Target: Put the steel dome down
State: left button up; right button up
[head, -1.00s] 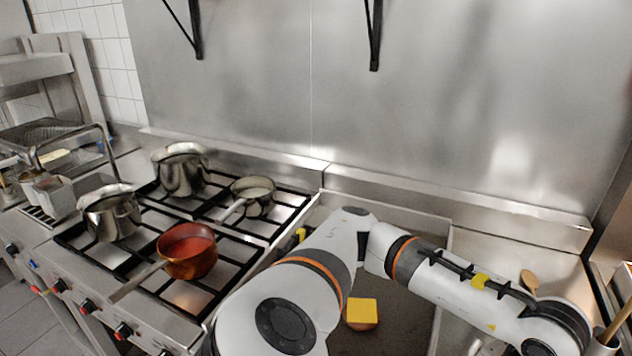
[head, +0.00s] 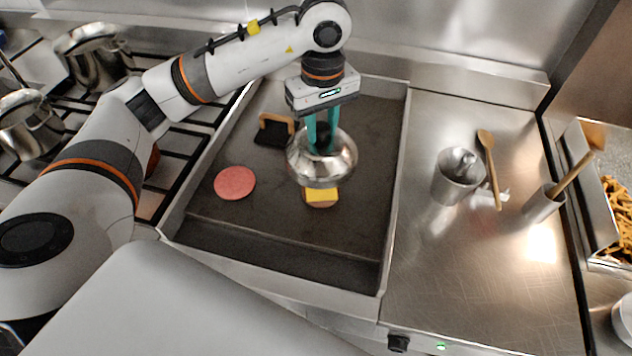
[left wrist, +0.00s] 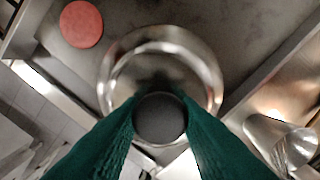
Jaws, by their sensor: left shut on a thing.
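The shiny steel dome (head: 322,170) is over the griddle (head: 230,228) in the head view, just behind a patty topped with yellow cheese (head: 320,196), which it partly hides. My left gripper (head: 321,146) is above the dome, its green fingers shut on the dome's dark knob. In the left wrist view the dome (left wrist: 117,62) shows from above, with the round dark knob (left wrist: 160,118) between the fingers. Whether the dome's rim touches the griddle I cannot tell. My right gripper is not in view.
A red raw patty (head: 235,183) lies on the griddle left of the dome. A black press with a wooden handle (head: 275,130) lies behind. A steel counter (head: 440,265) with a steel cup (head: 458,176) and wooden spoon (head: 489,160) is at the right. Pots (head: 28,124) stand at the left.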

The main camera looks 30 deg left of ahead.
aim_at(322, 144)
pick_arm(q)
jog(key=shift+w+f, duration=0.1)
jog(key=shift+f, duration=0.15)
notch_tip(322, 144, down, 4)
jog(key=shift+d+f+p, duration=0.1)
jog(key=shift+p, duration=0.85)
jog(key=shift+f, duration=3)
jog(key=o, duration=1.1)
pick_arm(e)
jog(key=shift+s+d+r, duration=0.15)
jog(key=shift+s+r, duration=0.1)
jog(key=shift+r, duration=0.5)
pick_arm(q)
jog(key=shift+r, duration=0.1)
